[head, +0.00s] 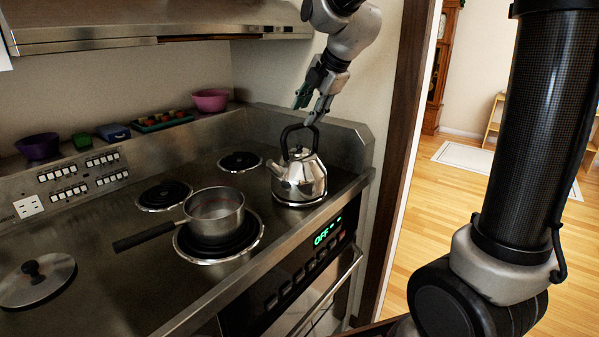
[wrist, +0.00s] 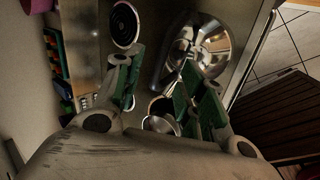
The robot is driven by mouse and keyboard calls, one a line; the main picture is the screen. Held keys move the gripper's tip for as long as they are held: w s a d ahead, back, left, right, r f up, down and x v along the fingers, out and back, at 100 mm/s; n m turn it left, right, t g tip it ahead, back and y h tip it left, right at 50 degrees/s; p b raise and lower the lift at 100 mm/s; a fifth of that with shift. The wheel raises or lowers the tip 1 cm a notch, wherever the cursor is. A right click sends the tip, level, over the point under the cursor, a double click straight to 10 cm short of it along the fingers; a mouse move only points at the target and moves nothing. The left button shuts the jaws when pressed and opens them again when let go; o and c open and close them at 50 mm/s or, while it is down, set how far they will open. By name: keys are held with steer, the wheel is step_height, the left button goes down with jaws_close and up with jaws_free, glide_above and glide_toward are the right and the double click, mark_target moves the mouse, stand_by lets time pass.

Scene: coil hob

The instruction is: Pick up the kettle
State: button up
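The shiny metal kettle (head: 300,180) stands upright on the right end of the hob, with its spout toward the left and its black arched handle (head: 285,140) up. My gripper (head: 307,110) is just above the handle, pointing down, its fingers apart and nothing held. In the wrist view my gripper (wrist: 158,85) shows two spread fingers with green pads. The kettle (wrist: 212,45) shows there beyond the right finger, which partly hides it. I cannot tell whether a finger touches the handle.
A saucepan (head: 215,208) sits on the front coil left of the kettle, its handle to the left. A lid (head: 38,280) lies at far left. Bowls and small items line the back ledge (head: 190,127). A range hood (head: 150,22) hangs above; a wall (head: 388,130) borders the right.

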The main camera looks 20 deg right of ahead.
mark_target(300, 124)
steer(key=x, duration=0.6)
steer(key=shift+a+f, duration=0.15)
steer(key=shift+f, duration=0.25)
steer(key=shift+w, duration=0.1)
jaws_close()
